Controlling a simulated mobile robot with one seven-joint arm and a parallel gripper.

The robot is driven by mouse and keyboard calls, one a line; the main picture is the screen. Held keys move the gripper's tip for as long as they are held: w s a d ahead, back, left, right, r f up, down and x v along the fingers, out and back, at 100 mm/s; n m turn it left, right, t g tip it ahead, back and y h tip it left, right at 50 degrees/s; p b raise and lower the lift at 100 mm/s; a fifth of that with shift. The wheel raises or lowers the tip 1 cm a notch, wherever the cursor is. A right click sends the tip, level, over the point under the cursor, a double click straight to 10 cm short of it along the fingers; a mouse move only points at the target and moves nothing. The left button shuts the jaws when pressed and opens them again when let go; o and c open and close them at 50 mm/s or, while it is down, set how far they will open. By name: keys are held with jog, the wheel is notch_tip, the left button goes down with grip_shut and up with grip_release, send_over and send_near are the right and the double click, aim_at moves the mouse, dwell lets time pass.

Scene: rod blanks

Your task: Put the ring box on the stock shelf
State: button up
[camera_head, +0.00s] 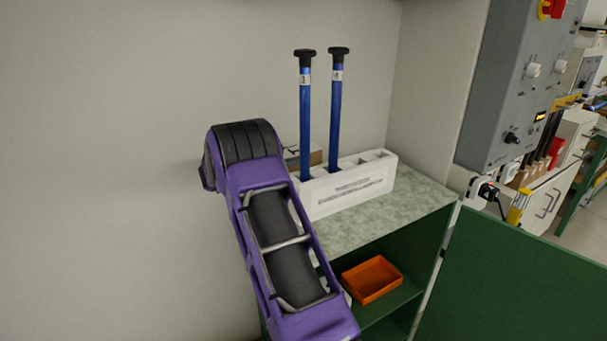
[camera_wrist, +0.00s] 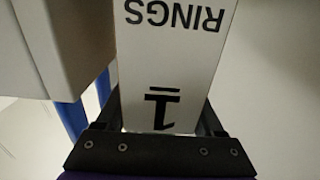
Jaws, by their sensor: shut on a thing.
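In the wrist view a white ring box (camera_wrist: 165,60), marked RINGS and 1 upside down in the picture, is between the two dark fingers of my gripper (camera_wrist: 162,115). My gripper is shut on it. In the head view my purple arm reaches to the back wall and hides the gripper and most or all of the box. A green cabinet with a speckled top (camera_head: 385,222) stands under the arm; I cannot tell for sure whether it is the stock shelf. Its left part is hidden.
A white slotted rack (camera_head: 345,188) on the speckled top holds two upright blue rods (camera_head: 305,115) with black caps, close beside my arm. A brown and grey thing (camera_head: 316,158) shows partly behind them. An orange tray (camera_head: 371,279) sits inside the cabinet. A grey machine (camera_head: 520,80) stands right.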

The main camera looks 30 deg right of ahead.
aim_at(295, 170)
jog(key=shift+f, duration=2.2)
jog(key=shift+f+b, duration=0.1)
jog(key=shift+b, duration=0.2)
jog(key=shift+f, duration=0.15)
jog(key=o, duration=1.6)
jog(key=shift+c, duration=0.2)
